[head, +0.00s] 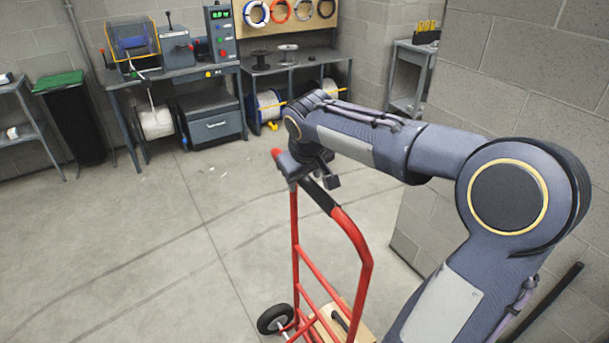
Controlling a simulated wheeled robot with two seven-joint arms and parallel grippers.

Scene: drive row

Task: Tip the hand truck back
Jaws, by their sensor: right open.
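The red hand truck (304,262) stands on the floor at the bottom centre, with a black wheel (274,319) at its lower left. Its looped frame has a black grip (320,197) at the top. My right arm reaches in from the right, and my right gripper (318,183) is open at the top of the handle, close to the black grip. The arm and gripper hide part of the handle, and I cannot tell whether the fingers touch it. My left gripper is not in view.
A light wooden piece (345,323) shows low behind the frame. A grey block wall (500,80) stands close on the right. Workbenches (270,62) with spools and machines line the back, beside a black bin (72,122) with a green top. The concrete floor (130,240) to the left is clear.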

